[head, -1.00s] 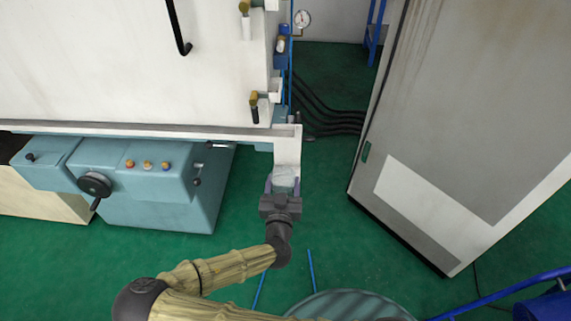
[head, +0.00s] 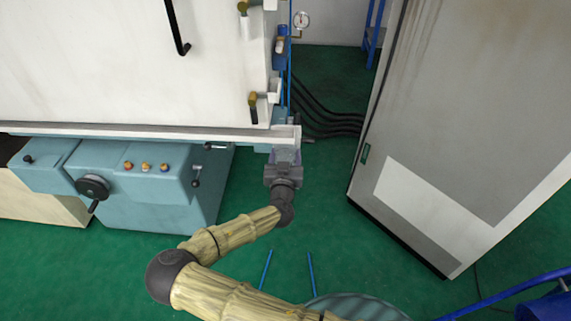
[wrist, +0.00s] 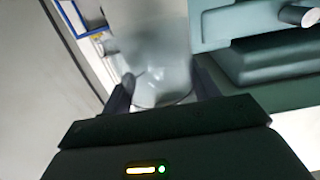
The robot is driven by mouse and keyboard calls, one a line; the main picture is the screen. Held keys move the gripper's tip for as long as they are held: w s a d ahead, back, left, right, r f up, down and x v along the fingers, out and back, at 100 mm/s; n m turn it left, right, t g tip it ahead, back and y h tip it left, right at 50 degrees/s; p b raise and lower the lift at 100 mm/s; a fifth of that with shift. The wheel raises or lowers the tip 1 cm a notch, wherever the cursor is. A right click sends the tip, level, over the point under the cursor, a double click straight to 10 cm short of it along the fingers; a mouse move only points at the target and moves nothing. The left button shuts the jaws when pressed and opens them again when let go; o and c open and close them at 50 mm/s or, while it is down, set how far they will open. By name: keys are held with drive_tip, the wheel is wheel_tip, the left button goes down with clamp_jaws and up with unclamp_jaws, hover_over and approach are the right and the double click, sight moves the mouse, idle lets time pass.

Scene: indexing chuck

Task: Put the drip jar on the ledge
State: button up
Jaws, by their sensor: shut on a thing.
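The drip jar (wrist: 162,78) is a clear, pale vessel between my two fingers in the wrist view. My gripper (head: 285,157) is shut on it in the head view, at the right end of the white machine. There the jar is small and mostly lost against the gripper and the machine edge. A white ledge-like strip (head: 287,134) runs along the machine's lower edge and ends just above my gripper in the picture. Whether the jar touches it, I cannot tell.
A teal control box (head: 150,180) with a handwheel (head: 94,186) stands left of my gripper. A tall grey cabinet (head: 450,120) is on the right. Black hoses (head: 330,122) and a gauge (head: 302,19) lie behind. Green floor (head: 325,220) is open between machine and cabinet.

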drive_tip(key=shift+w+f+b, duration=0.1)
drive_tip(key=shift+f+b, duration=0.4)
drive_tip(key=shift+f, duration=1.25)
drive_tip(key=shift+f, duration=0.2)
drive_tip(key=o, duration=1)
drive_tip(key=shift+r, duration=0.2)
drive_tip(key=s+p, duration=0.1)
drive_tip(key=s, duration=1.1)
drive_tip(key=shift+a, duration=0.2)
